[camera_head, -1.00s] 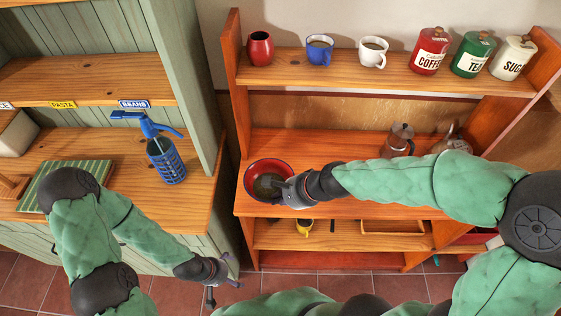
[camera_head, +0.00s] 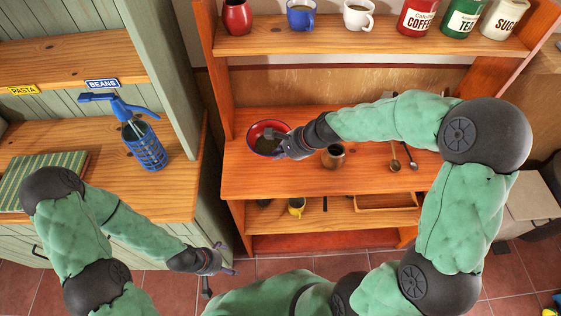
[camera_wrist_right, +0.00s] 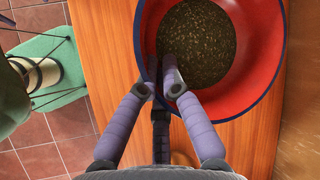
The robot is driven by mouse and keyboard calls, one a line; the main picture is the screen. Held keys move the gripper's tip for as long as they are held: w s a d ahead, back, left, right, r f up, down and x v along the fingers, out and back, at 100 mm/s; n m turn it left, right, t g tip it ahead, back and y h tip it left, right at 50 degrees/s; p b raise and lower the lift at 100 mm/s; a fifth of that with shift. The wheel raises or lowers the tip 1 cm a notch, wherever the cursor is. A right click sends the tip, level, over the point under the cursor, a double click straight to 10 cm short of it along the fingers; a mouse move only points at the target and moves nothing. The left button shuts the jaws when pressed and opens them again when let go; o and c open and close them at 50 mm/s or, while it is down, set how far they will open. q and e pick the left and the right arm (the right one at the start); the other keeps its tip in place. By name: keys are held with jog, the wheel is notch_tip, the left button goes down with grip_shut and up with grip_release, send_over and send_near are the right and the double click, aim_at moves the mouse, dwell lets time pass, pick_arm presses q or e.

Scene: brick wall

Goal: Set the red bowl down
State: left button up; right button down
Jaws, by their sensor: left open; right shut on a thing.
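The red bowl (camera_head: 254,133), dark-rimmed and holding dark greenish-brown contents, is over the left part of the orange shelf's middle board (camera_head: 250,178). My right gripper (camera_head: 281,146) is shut on its near-right rim. In the right wrist view the bowl (camera_wrist_right: 250,82) looks upright, with the fingers (camera_wrist_right: 162,82) across its rim. I cannot tell whether its base touches the board. My left gripper (camera_head: 222,283) is open and empty, low over the floor in front of the units.
A brown pot (camera_head: 333,157) and measuring spoons (camera_head: 402,160) are right of the bowl. Mugs and canisters line the upper shelf.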

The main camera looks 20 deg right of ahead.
jog(key=shift+w+d+f+b, duration=0.2)
jog(key=shift+w+f, duration=0.15)
jog(key=shift+f, duration=0.15)
jog(key=shift+w+d+f+b, duration=0.2)
jog(key=shift+w+f, duration=0.1)
jog(key=shift+f, duration=0.15)
jog(key=shift+f+b, duration=0.85)
jog(key=shift+f, duration=0.6)
jog(key=shift+f, duration=0.2)
jog(key=c, duration=1.4)
grip_release()
jog(key=shift+d+r, duration=0.15)
jog(key=shift+r, duration=0.35)
jog(key=p+v, duration=0.4)
jog(key=v, duration=0.7)
jog(key=shift+s, duration=0.2)
